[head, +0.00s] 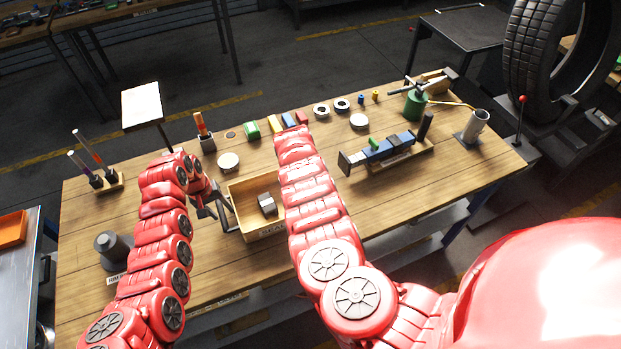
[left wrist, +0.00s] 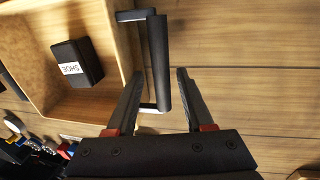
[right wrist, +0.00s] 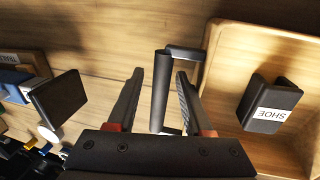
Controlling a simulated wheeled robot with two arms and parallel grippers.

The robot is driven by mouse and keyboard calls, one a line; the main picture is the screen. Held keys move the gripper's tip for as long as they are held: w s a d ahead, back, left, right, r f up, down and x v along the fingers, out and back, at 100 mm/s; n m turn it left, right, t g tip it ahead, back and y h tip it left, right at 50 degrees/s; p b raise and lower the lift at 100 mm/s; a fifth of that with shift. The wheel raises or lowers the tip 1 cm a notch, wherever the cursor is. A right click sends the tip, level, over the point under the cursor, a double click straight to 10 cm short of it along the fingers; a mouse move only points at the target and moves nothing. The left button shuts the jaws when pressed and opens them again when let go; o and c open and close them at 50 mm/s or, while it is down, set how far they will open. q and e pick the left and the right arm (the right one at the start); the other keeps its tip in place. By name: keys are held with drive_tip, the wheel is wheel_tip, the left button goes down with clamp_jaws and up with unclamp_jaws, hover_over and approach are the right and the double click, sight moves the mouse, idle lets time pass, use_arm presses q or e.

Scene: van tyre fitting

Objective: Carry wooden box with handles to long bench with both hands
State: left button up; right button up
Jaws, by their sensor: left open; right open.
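The wooden box (head: 262,235) sits on a long wooden-topped bench (head: 400,190). A dark block labelled SHOE (left wrist: 77,62) lies inside the box; it also shows in the right wrist view (right wrist: 268,104). My left gripper (head: 213,203) is at the box's left side. In the left wrist view its open fingers (left wrist: 159,74) stand on either side of a dark bar handle (left wrist: 159,50). In the right wrist view my right gripper's open fingers (right wrist: 160,74) stand on either side of the other handle (right wrist: 161,95). My right arm hides this gripper in the head view.
Several coloured blocks and tape rings (head: 321,110) line the bench's back. A blue clamp-like tool (head: 385,148) stands to the right of the box, and a dark weight (head: 112,247) to the left. A sign on a post (head: 142,106) stands behind. Small round tins sit near the box.

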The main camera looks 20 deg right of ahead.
use_arm(q)
wheel_tip(320, 180, up, 11)
drive_tip(key=a, duration=0.2)
drive_tip(key=shift+s, duration=0.15)
use_arm(e)
wheel_tip(320, 180, up, 12)
drive_tip(key=a, duration=0.2)
drive_tip(key=shift+s+a, duration=0.15)
use_arm(q)
drive_tip(key=shift+a, duration=0.1)
use_arm(e)
drive_tip(key=shift+f, duration=0.15)
use_arm(q)
drive_tip(key=o, duration=0.7)
drive_tip(key=shift+o, duration=0.2)
drive_tip(key=shift+a, duration=0.2)
drive_tip(key=shift+a, duration=0.4)
use_arm(e)
drive_tip(key=shift+f, duration=0.1)
